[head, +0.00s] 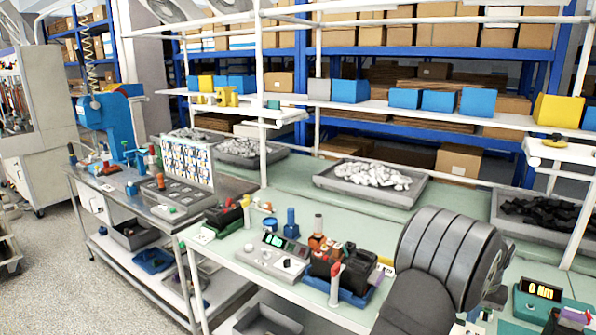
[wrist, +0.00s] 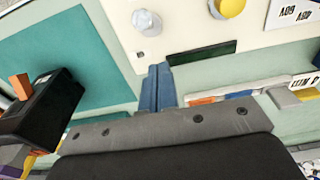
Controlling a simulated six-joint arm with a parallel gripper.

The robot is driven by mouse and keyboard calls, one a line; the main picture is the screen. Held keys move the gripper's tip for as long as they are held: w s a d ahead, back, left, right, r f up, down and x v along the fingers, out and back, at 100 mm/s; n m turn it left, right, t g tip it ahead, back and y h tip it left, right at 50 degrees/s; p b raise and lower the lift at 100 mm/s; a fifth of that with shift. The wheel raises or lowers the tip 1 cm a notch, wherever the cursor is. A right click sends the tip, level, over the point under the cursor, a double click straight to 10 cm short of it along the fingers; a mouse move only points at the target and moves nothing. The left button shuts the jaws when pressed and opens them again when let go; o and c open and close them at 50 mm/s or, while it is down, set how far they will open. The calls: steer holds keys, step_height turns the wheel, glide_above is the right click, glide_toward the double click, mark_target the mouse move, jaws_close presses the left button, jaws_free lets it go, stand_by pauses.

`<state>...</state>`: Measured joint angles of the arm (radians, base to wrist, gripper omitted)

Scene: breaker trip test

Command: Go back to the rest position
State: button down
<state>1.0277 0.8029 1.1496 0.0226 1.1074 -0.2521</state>
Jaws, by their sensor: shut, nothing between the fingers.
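My gripper (wrist: 157,88) shows in the wrist view as two blue fingers pressed together, with nothing between them. They stand out past a grey bolted bar. In the head view my dark arm fills the lower right, and I cannot make out the fingers there. A black breaker-like block (head: 335,262) with orange parts sits on a blue base on the bench. A black block with an orange lever (wrist: 40,105) shows left of my fingers in the wrist view, apart from them. A grey tester (head: 272,258) with a lit green display and a knob stands left of the block.
A second black unit (head: 224,219) stands further left. A teal box with an amber display (head: 541,290) is right of my arm. Grey bins of parts (head: 322,182) line the back of the bench under a white shelf (head: 400,107). The green bench top (head: 300,205) is clear in the middle.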

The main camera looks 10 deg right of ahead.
steer(key=shift+s+a+f, duration=0.75)
steer(key=shift+s+f, duration=0.05)
steer(key=shift+f, duration=0.1)
steer(key=shift+w+d+f, duration=0.3)
steer(key=shift+w+d, duration=0.6)
step_height(320, 180, up, 8)
steer(key=shift+t, duration=0.4)
steer(key=a+f, duration=0.1)
steer(key=s+a+f, duration=0.2)
steer(key=shift+a+f, duration=0.2)
steer(key=shift+f, duration=0.2)
steer(key=shift+s+a+f+h, duration=0.35)
steer(key=shift+a+f, duration=0.2)
steer(key=shift+f, duration=0.15)
steer(key=shift+f, duration=0.1)
